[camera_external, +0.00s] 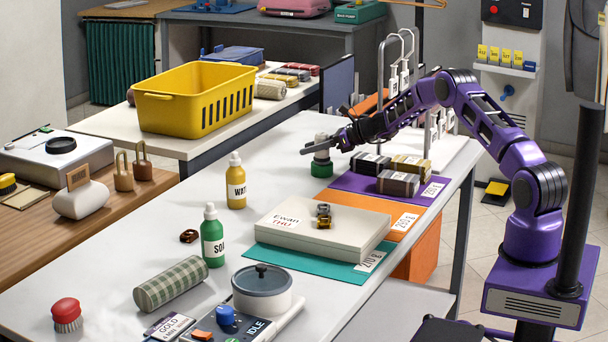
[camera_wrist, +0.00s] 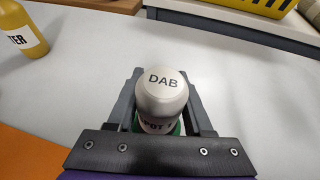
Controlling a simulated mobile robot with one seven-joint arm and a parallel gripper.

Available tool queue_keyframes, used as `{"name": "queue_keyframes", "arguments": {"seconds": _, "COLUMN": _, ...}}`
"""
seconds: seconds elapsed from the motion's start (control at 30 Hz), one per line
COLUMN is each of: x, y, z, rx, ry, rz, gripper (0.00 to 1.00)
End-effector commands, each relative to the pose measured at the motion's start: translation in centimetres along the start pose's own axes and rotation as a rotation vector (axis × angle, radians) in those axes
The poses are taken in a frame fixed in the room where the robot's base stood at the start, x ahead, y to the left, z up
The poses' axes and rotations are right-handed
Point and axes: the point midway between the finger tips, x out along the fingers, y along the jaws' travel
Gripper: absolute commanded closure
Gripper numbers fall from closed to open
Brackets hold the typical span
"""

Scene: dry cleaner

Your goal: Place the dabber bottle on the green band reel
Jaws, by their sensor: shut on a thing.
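The dabber bottle (camera_wrist: 163,92), white with a rounded top marked DAB, stands upright between the fingers of my gripper (camera_external: 337,143). My gripper is shut on it, with one dark finger on each side in the wrist view. The bottle also shows in the external view (camera_external: 321,155), partly covered by the fingers. The green band reel (camera_external: 321,169) is directly below the bottle on the white table. A little green also shows under the bottle in the wrist view. I cannot tell whether the bottle touches the reel or hangs just above it.
Several dark and brass blocks (camera_external: 397,184) lie on the purple mat (camera_external: 346,183) right of the reel. A yellow bottle (camera_external: 236,186) and green bottle (camera_external: 213,240) stand to the left. A white box (camera_external: 290,233) lies in front. The table left of the reel is clear.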

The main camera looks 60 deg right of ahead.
Motion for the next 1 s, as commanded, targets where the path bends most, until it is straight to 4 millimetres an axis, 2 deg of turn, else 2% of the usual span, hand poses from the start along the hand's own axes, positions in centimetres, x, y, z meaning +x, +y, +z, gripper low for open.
{"name": "queue_keyframes", "arguments": {"seconds": 0.27, "x": 0.1, "y": 0.0, "z": -0.4, "rx": 0.0, "ry": -0.001, "rz": -0.001, "gripper": 1.0}}
{"name": "queue_keyframes", "arguments": {"seconds": 0.3, "x": 0.1, "y": 0.0, "z": -0.2, "rx": 0.0, "ry": 0.0, "rz": -0.001, "gripper": 0.42}}
{"name": "queue_keyframes", "arguments": {"seconds": 0.43, "x": 0.1, "y": 0.0, "z": -0.2, "rx": 0.0, "ry": 0.0, "rz": -0.001, "gripper": 0.19}}
{"name": "queue_keyframes", "arguments": {"seconds": 0.83, "x": -0.3, "y": 0.0, "z": 0.4, "rx": 0.0, "ry": 0.0, "rz": -0.001, "gripper": 0.19}}
{"name": "queue_keyframes", "arguments": {"seconds": 1.0, "x": -2.9, "y": -0.2, "z": 0.2, "rx": 0.004, "ry": 0.0, "rz": -0.004, "gripper": 0.19}}
